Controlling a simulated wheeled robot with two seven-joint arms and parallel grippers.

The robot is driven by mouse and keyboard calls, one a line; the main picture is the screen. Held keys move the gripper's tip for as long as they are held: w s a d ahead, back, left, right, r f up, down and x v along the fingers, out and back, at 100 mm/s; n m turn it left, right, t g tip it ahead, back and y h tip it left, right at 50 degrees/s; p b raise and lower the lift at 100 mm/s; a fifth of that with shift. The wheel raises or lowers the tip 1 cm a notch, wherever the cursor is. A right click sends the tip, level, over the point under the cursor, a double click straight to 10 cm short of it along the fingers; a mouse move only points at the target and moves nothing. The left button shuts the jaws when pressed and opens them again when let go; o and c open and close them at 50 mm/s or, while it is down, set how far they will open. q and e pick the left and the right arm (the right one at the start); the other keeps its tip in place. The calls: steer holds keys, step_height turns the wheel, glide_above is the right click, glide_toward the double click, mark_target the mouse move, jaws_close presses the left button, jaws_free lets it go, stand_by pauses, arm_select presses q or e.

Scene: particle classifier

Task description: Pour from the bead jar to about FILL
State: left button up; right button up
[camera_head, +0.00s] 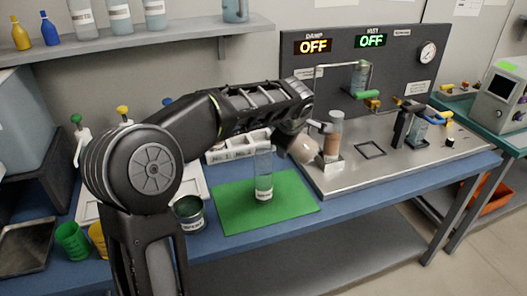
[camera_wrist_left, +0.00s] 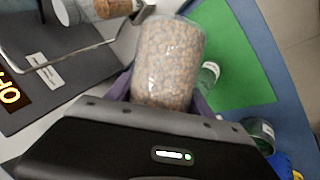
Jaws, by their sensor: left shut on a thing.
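The bead jar (camera_wrist_left: 168,62) is a clear cylinder packed with tan and grey beads. My left gripper (camera_wrist_left: 162,92) is shut on it, with purple fingers on both sides. In the head view the jar (camera_head: 305,150) is a beige shape at the end of my left arm, tilted, beside the steel bench plate and above the mat's right edge. A tall clear cylinder (camera_head: 264,172) with a white label stands upright on the green mat (camera_head: 235,205), left of the jar. It looks empty of beads. No fill mark can be read. My right gripper is out of view.
A second cylinder (camera_head: 334,128), part filled with brown material, stands in a holder close right of the jar. A dark tin (camera_head: 189,212) stands left of the mat. A bent metal tube (camera_head: 340,67) rises from the panel. The mat's front is clear.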

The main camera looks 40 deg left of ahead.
arm_select(q)
steer(key=shift+d+f+h+p, duration=0.1)
steer(key=shift+f+h+p, duration=0.5)
steer(key=shift+f, duration=0.25)
stand_by(0.3)
steer(key=shift+w+r+n+t+p, duration=0.15)
steer(key=shift+n+t+p, duration=0.15)
steer(key=shift+p, duration=0.55)
steer(key=shift+r+t+h+p, duration=0.3)
steer(key=shift+h+p, duration=0.5)
steer(key=shift+p, duration=1.25)
steer(key=shift+a+r+n+h+p, duration=0.2)
steer(key=shift+r+n+h+p, duration=0.35)
steer(key=shift+p, duration=1.25)
steer(key=shift+r+t+h+p, duration=0.1)
steer(key=shift+t+h+p, duration=0.3)
steer(key=shift+p, duration=0.25)
stand_by(0.7)
steer(key=shift+r, duration=0.1)
stand_by(0.7)
